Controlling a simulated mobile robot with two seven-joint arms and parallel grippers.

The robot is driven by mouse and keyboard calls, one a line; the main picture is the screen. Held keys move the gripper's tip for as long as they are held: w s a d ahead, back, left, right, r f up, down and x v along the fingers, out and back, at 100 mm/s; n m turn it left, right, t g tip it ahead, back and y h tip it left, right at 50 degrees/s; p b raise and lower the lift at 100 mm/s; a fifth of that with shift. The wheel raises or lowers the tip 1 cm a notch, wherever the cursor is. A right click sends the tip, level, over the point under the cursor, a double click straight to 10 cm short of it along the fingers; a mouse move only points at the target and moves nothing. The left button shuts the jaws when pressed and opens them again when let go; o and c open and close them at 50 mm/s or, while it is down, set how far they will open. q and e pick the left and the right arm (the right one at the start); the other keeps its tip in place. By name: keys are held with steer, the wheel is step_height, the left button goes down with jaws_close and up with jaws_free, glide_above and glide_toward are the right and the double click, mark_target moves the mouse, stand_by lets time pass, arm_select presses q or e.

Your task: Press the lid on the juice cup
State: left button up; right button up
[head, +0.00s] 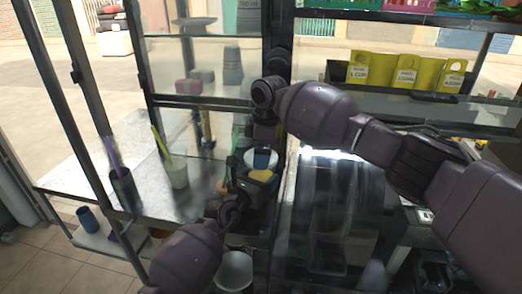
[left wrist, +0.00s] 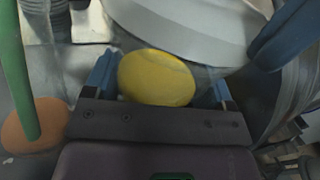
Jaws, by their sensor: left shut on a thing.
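The juice cup shows mainly as a round yellow top (head: 262,176) in my left gripper (head: 257,183). In the left wrist view the yellow surface (left wrist: 157,78) lies between the two blue fingers of the left gripper, which is shut on the cup. A pale white, rimmed piece that looks like the lid (left wrist: 190,28) is just beyond and above the yellow top, apart from it or overlapping; I cannot tell. My right gripper (head: 262,157) is at this white piece, and one blue finger (left wrist: 288,35) touches or overlaps its rim. Its other finger is hidden.
A pale cup with a yellow straw (head: 178,174) and a dark cup with a purple straw (head: 123,188) stand on the metal counter (head: 85,183) at left. A white bowl-like container (head: 233,270) is below. Yellow boxes (head: 405,77) line the right shelf. Dark frame posts stand close to both arms.

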steer(key=shift+f, duration=0.55)
steer(key=o, duration=0.5)
steer(key=shift+o, duration=0.2)
step_height(320, 180, up, 12)
steer(key=d, duration=0.1)
steer(key=shift+d, duration=0.25)
arm_select(q)
steer(key=o, duration=1.2)
steer(key=shift+s+a, duration=0.1)
